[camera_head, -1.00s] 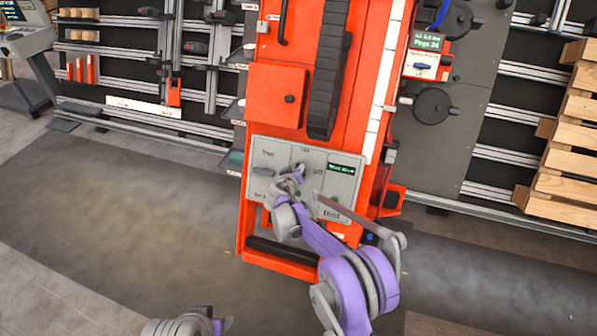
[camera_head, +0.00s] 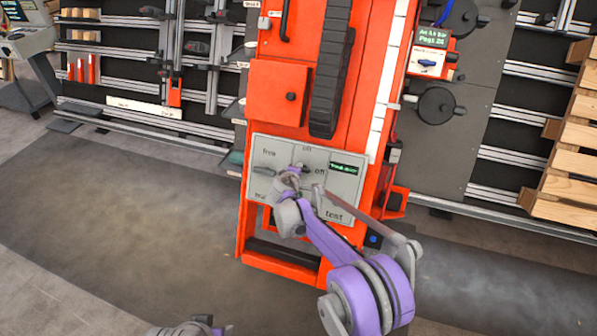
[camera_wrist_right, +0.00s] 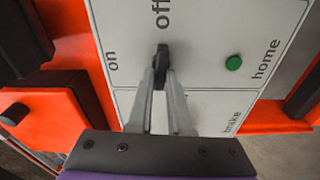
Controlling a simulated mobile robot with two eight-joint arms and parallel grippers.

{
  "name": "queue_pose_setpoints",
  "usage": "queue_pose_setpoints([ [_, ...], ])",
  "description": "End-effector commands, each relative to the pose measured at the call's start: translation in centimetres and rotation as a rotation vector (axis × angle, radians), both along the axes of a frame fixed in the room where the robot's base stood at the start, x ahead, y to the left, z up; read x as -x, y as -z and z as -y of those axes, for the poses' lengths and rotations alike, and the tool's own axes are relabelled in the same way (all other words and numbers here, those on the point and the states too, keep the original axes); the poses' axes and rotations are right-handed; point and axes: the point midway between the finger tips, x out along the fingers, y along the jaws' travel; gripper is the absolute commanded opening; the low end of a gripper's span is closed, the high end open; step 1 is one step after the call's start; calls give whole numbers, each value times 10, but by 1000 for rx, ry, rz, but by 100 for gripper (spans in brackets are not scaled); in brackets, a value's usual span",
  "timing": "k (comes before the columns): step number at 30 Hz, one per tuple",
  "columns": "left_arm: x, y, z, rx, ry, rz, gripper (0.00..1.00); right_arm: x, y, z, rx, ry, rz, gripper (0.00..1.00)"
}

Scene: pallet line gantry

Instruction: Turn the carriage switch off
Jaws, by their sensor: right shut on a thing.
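The carriage switch is a small black knob (camera_wrist_right: 162,52) on the pale grey control panel (camera_head: 262,150) of the orange carriage. In the right wrist view, "off" is printed straight above the knob and "on" to its left. My right gripper (camera_wrist_right: 163,75) is shut on the knob, one finger on each side. The knob's visible part looks lined up toward "off", but the fingers hide its lower part and I cannot tell its exact setting. In the head view, my right gripper (camera_head: 298,174) covers the middle of the panel.
A green button (camera_wrist_right: 233,62) marked "home" sits right of the switch in the wrist view. An orange box door with a black knob (camera_head: 290,97) stands out above the panel. Stacked pallets (camera_head: 565,150) stand at the right. The floor at left is clear.

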Motion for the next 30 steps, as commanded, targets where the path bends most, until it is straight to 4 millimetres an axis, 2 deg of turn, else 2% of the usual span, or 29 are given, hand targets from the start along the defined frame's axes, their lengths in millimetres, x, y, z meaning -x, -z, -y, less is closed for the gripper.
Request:
queue_pose_setpoints([
  [9, 0, 4, 0, 0, 0, -1, 50, 1, 2, 0, 77, -42, -26, 0],
  [23, 0, 5, 0, 0, 0, -2, 50, 1, 1, 0, 88, -48, -30, 0],
  [24, 0, 5, 0, 0, 0, -2, 50, 1, 1, 0, 88, -48, -30, 21],
  [28, 0, 5, 0, 0, 0, -2, 50, 1, 1, 0, 88, -48, -30, 44],
  [30, 0, 5, 0, 0, 0, -2, 50, 1, 1, 0, 88, -48, -30, 48],
])
